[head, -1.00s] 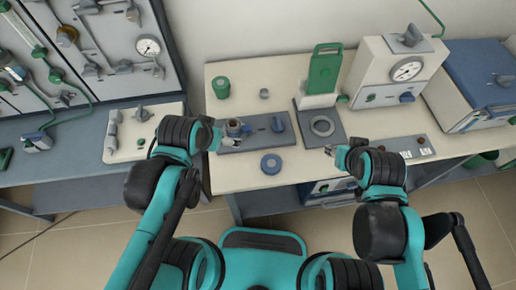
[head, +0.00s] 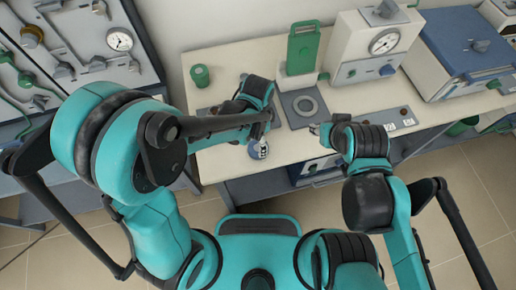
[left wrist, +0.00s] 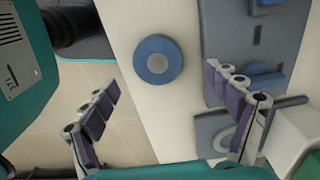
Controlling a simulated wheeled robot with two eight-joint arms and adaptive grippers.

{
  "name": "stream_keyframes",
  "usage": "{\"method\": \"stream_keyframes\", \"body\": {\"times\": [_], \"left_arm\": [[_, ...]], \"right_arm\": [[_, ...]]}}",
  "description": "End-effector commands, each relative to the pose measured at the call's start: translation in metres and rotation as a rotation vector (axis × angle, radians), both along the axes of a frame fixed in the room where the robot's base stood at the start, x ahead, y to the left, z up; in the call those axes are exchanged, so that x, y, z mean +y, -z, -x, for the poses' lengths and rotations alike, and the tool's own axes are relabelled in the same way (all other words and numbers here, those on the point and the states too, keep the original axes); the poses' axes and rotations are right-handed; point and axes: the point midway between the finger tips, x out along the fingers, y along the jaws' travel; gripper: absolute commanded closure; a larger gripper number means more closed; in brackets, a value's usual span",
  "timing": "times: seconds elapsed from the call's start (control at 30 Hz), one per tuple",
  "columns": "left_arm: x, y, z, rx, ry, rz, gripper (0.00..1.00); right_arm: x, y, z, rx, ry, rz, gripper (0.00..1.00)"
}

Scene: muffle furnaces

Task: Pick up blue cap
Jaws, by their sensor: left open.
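The blue cap (left wrist: 158,59) is a round disc with a paler grey centre. It lies flat on the cream bench top near its front edge. In the head view my left gripper (head: 262,146) is over it and mostly hides it. In the left wrist view the two fingers of my left gripper (left wrist: 166,108) are spread wide with nothing between them, and the cap is apart from them, further up the picture. My right gripper (head: 317,129) is near the bench's front edge, right of the cap; its fingers are too small to judge.
A grey plate with a ring (head: 304,107) and a green upright holder (head: 302,45) stand right of my left gripper. A green cup (head: 200,76) is at the back left. A furnace box (head: 372,47) stands at the back right. Bare bench lies around the cap.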

Motion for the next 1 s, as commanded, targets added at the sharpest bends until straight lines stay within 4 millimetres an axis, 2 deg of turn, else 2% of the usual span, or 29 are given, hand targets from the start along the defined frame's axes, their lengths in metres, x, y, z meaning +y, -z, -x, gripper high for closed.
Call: {"method": "stream_keyframes", "body": {"times": [0.17,0.4,0.67,0.9,1.0], "left_arm": [[-0.001,0.019,0.001,-0.001,-0.001,0.001,0.12],[-0.002,0.055,0.003,-0.001,-0.002,0.001,0.12],[-0.001,0.057,0.004,-0.001,-0.003,0.001,0.12],[-0.001,0.057,0.004,-0.001,-0.003,0.001,0.75],[-0.001,0.057,0.004,-0.001,-0.003,0.001,0.75]], "right_arm": [[0.0,0.01,0.0,0.0,0.0,0.0,0.6],[0.0,0.029,0.0,0.0,0.0,0.0,0.6],[0.0,0.028,0.0,0.0,0.0,0.0,0.6],[0.0,0.028,0.0,0.0,0.0,0.0,0.6],[0.0,0.028,0.0,0.0,0.0,0.0,0.6]]}}
